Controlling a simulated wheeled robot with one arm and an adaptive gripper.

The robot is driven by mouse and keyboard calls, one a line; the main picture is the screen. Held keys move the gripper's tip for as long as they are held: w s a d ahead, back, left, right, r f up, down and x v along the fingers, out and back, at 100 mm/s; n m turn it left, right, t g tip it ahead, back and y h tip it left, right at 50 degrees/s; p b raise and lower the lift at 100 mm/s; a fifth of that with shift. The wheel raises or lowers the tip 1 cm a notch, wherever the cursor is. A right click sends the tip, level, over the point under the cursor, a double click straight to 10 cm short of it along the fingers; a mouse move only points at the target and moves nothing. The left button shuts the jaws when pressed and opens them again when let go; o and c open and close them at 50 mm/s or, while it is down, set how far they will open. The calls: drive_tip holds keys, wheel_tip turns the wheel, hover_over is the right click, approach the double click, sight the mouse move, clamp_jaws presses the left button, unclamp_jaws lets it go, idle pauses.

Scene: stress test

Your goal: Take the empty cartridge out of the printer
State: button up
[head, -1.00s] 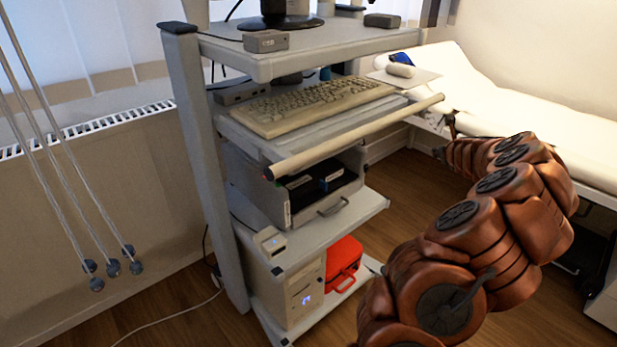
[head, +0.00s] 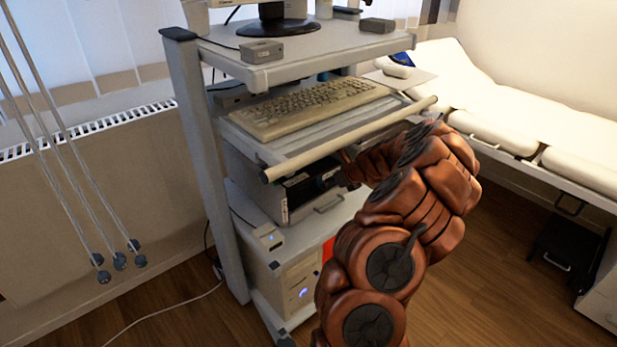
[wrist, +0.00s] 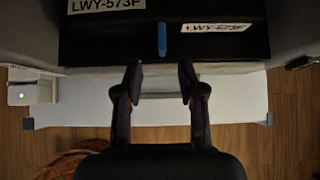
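The printer (head: 248,185) is a grey box with an open front on the middle shelf of the cart. Black cartridges with white labels lie inside it; one label (wrist: 215,28) shows in the wrist view beside a blue tab (wrist: 162,40). A second label, reading LWY-573F, is cut off at the top. Which cartridge is empty I cannot tell. My gripper (wrist: 159,75) is open and empty, its two fingers spread just in front of the black cartridge front, in line with the blue tab. In the head view my arm partly hides the printer's right side and the gripper is mostly covered.
A keyboard (head: 315,108) lies on the shelf above, with a long pale bar (head: 345,140) along its front edge.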

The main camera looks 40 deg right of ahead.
sight(312, 178)
drive_tip(key=shift+b+x, duration=0.4)
drive_tip(key=shift+x, duration=2.1)
drive_tip(key=shift+w+d+r, duration=0.15)
clamp_jaws()
